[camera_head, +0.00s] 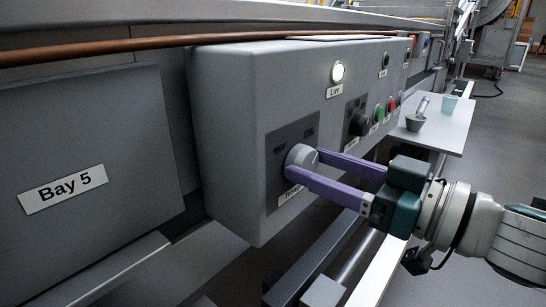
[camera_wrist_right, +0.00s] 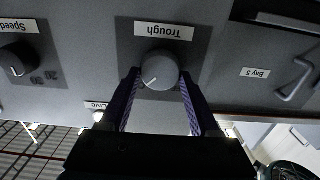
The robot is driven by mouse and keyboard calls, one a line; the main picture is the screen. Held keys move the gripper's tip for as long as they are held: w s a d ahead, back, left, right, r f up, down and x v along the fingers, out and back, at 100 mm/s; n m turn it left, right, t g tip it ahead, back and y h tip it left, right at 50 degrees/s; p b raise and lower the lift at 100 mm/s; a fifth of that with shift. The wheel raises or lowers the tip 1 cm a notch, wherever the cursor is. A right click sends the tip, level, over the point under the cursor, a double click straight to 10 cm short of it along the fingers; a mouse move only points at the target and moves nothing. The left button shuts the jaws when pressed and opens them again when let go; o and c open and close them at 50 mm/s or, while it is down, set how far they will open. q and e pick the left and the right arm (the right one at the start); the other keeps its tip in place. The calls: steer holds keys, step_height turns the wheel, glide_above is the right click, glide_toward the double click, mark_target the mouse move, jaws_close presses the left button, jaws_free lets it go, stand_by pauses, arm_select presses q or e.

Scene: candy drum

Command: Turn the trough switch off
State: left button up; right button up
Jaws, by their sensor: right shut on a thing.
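The trough switch is a round grey knob (camera_head: 301,157) on a dark plate on the front of a grey control box (camera_head: 230,130). In the right wrist view the knob (camera_wrist_right: 160,70) sits beside the label "Trough" (camera_wrist_right: 163,31), which appears upside down. My right gripper (camera_head: 304,162) has its two purple fingers on either side of the knob and is shut on it. The fingers also show in the right wrist view (camera_wrist_right: 160,88). The fingers and label partly hide the plate's lower part in the head view. The "Live" lamp (camera_head: 338,72) above is lit white. My left gripper is not in view.
Along the box to the right are a dark speed knob (camera_head: 360,124), a green button (camera_head: 379,112) and a red button (camera_head: 392,103). A small table (camera_head: 446,130) with cups stands beyond. A "Bay 5" panel (camera_head: 100,150) is at left.

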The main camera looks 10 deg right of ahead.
steer(key=n, duration=0.4)
steer(key=shift+a+p, duration=0.1)
steer(key=shift+p, duration=0.25)
steer(key=n, duration=0.4)
steer(key=shift+s+a+n, duration=0.1)
steer(key=shift+n, duration=0.2)
steer(key=n, duration=0.4)
steer(key=shift+f, duration=0.15)
steer(key=n+b, duration=0.1)
steer(key=n, duration=0.4)
steer(key=shift+n, duration=0.3)
steer(key=o, duration=1.4)
steer(key=shift+f, duration=0.1)
steer(key=shift+c, duration=0.2)
